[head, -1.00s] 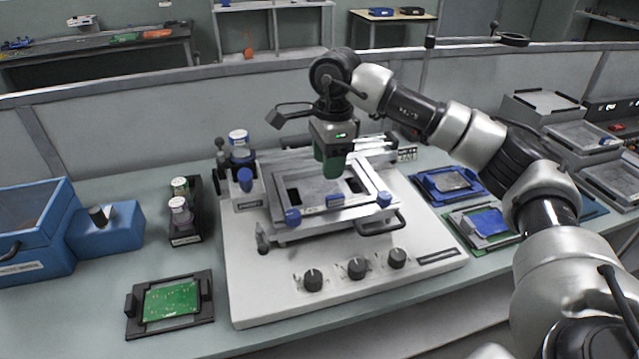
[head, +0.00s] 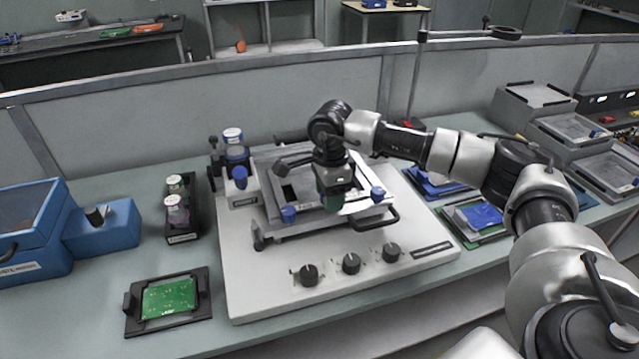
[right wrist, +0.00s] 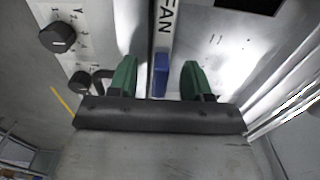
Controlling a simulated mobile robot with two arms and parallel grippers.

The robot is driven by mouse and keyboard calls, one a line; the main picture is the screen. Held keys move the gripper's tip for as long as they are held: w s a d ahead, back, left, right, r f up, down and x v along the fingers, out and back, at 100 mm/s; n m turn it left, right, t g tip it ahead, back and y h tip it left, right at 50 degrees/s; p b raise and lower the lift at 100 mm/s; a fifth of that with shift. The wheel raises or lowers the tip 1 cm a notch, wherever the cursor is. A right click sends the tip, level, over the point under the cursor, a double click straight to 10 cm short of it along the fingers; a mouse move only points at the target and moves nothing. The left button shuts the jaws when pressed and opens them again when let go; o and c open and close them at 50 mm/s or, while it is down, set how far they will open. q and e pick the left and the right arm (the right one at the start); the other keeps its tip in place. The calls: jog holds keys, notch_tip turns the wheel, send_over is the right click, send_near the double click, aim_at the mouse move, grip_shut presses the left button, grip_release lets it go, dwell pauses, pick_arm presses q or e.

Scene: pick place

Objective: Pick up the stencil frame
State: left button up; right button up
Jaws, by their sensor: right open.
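The stencil frame (head: 308,212) is a silver rectangular frame lying on the white benchtop stencil printer (head: 250,300), with blue knobs at its front corners. My right gripper (head: 336,208), with green fingers, points down over the frame's front edge and hides part of it. In the right wrist view my right gripper (right wrist: 160,79) is open. A narrow lettered bar of the frame (right wrist: 165,28) with a blue tab (right wrist: 161,75) shows between the two fingers, with a gap on each side. I cannot tell the fingertips' exact height. My left gripper is not in view.
A green circuit board (head: 168,298) lies in a black holder at front left. A black rack (head: 181,222) with jars and a blue box (head: 30,235) stand left. Blue trays (head: 440,183) and grey stacked units (head: 590,150) are on the right. Dark knobs (head: 351,263) line the printer's front.

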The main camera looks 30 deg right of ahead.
grip_shut()
dwell(0.4)
